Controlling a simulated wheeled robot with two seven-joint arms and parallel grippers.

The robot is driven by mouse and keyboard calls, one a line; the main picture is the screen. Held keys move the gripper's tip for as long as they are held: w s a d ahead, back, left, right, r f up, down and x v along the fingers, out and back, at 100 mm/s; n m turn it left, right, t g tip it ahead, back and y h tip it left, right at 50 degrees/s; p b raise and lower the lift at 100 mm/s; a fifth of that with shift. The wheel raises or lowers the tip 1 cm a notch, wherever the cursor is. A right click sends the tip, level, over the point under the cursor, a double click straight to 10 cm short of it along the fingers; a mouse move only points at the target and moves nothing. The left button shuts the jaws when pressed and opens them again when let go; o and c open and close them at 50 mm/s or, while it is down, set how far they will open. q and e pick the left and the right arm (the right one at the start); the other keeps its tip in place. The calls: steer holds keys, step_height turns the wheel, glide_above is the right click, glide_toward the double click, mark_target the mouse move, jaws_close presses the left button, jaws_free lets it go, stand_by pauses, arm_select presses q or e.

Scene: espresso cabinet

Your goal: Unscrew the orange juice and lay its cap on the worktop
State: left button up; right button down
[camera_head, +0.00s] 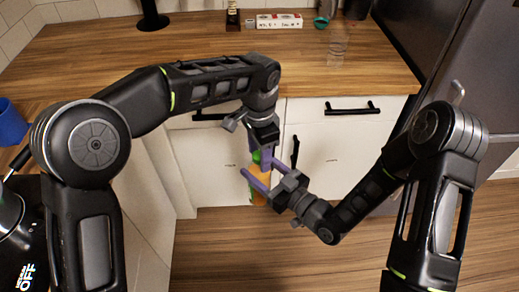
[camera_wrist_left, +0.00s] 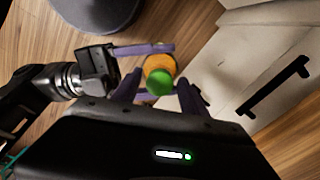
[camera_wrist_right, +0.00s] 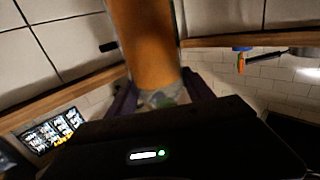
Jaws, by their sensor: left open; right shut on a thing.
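The orange juice bottle (camera_head: 260,184) is held in the air in front of the white cabinets. It also shows in the left wrist view (camera_wrist_left: 157,65) and fills the upper middle of the right wrist view (camera_wrist_right: 147,42). My right gripper (camera_head: 262,175) is shut on the bottle, its purple fingers on either side. The green cap (camera_wrist_left: 160,83) appears seated on the bottle's top; in the head view the cap (camera_head: 257,156) is partly covered. My left gripper (camera_wrist_left: 160,95) is open above the bottle, with its fingers on either side of the cap. Contact cannot be told.
The wooden worktop (camera_head: 190,48) is behind the arms, with a wide clear stretch. A carton (camera_head: 279,21), a dark bottle (camera_head: 233,18) and a clear bottle (camera_head: 338,45) stand toward its back and right. A blue cup (camera_head: 11,122) is at the far left; the fridge (camera_head: 440,50) is at right.

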arm_select(q)
jaws_close()
stand_by(0.4)
steer(key=shift+r+n, duration=0.1)
steer(key=shift+n, duration=0.9)
steer(key=shift+o, duration=0.6)
jaws_free()
steer(key=shift+r, duration=2.2)
